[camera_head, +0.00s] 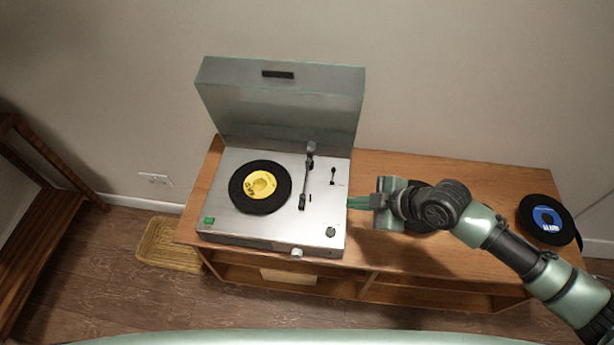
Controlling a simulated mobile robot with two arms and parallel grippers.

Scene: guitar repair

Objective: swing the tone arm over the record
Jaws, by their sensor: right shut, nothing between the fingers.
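The turntable (275,225) stands on the wooden cabinet with its clear lid (280,105) raised. A black record with a yellow label (260,186) lies on its platter. The tone arm (307,180) is to the right of the record, off it, running from its pivot at the back towards the front. My right gripper (352,202) is shut and empty. Its fingertips are at the turntable's right side, to the right of the tone arm and apart from it. My left gripper is not in view.
A black record with a blue label (546,219) lies at the right end of the cabinet (470,178). Another dark round thing is partly hidden behind my right gripper. A woven basket (170,246) is on the floor at the left. A wooden frame (40,215) stands at the far left.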

